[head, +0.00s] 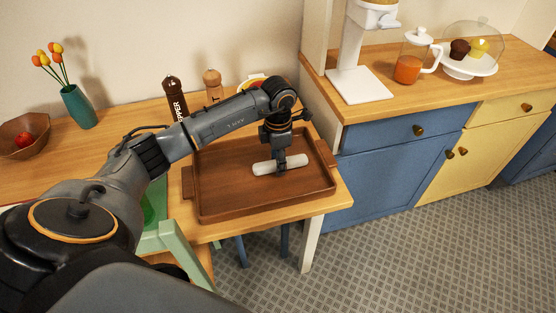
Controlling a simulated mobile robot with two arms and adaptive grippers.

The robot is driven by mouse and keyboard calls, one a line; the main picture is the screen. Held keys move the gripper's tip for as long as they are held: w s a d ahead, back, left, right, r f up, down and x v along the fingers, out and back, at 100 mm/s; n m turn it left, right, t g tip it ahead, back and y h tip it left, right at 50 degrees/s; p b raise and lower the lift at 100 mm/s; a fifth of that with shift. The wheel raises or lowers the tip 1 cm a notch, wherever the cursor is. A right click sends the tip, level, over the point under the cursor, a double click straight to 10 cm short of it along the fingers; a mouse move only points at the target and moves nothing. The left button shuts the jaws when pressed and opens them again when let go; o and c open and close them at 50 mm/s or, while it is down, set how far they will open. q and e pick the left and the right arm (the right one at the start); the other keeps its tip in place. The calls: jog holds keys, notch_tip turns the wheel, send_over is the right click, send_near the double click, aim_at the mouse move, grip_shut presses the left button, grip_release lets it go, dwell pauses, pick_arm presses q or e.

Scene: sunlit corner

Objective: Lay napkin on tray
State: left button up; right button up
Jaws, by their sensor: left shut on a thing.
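A white rolled napkin (294,161) is in the head view, over the middle-right part of the brown wooden tray (225,205). My left gripper (281,168) points down into the tray and is shut on the napkin near its middle. I cannot tell whether the napkin touches the tray floor or is just above it. The tray lies on the wooden table, with a raised rim and a handle at each side. The fingers hide a small part of the napkin. My right gripper is not in view.
A pepper mill (175,97) and a lighter mill (213,85) stand behind the tray. A teal vase (78,106) and a bowl (22,136) are at left. A blue cabinet (400,160) adjoins the table's right side. A green chair (180,255) stands in front.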

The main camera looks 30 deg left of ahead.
pick_arm(q)
jog(key=o, duration=1.1)
jog(key=shift+o, duration=0.2)
jog(key=shift+r+p, duration=0.45)
jog(key=shift+p, duration=0.05)
notch_tip(320, 180, up, 12)
jog(key=b, duration=0.1)
jog(key=shift+f, duration=0.2)
